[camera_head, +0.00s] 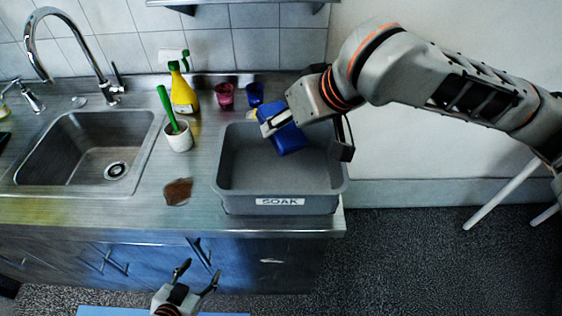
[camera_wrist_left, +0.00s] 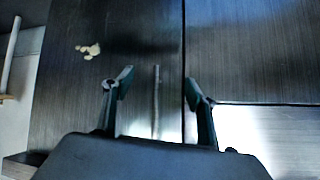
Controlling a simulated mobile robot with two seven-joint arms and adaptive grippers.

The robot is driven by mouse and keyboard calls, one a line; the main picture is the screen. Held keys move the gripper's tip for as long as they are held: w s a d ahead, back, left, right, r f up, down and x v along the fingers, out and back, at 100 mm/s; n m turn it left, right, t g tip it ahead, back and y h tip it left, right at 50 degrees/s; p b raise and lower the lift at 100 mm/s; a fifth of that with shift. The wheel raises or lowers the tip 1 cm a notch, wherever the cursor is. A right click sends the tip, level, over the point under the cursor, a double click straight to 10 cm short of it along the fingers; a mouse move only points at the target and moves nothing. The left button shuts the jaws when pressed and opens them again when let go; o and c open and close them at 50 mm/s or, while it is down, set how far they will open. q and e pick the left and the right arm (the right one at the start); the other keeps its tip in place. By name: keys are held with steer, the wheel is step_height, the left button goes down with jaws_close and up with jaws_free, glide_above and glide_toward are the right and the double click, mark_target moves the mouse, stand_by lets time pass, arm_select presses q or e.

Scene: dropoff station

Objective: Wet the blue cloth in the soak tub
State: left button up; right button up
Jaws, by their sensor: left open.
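The grey soak tub (camera_head: 225,165), labelled SOAK, stands at the right end of the counter. The blue cloth (camera_head: 292,141) is at the tub's back part, partly covered by a finger of my right gripper (camera_head: 308,135). That gripper is over the tub with its fingers spread wide; I cannot tell whether the cloth touches the tub floor. My left gripper (camera_head: 195,279) is open and empty, low in front of the cabinet. Its fingers also show in the left wrist view (camera_wrist_left: 158,85), facing the cabinet doors.
A sink (camera_head: 60,150) with a tap (camera_head: 36,60) is at left. A yellow spray bottle (camera_head: 183,95), a white cup (camera_head: 178,140) with a green-handled brush, a red cup (camera_head: 225,95) and a blue cup (camera_head: 255,92) stand left of and behind the tub. A brown stain (camera_head: 178,192) marks the counter.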

mark_target(287, 126)
steer(key=shift+r, duration=2.05)
steer(key=shift+d, duration=0.1)
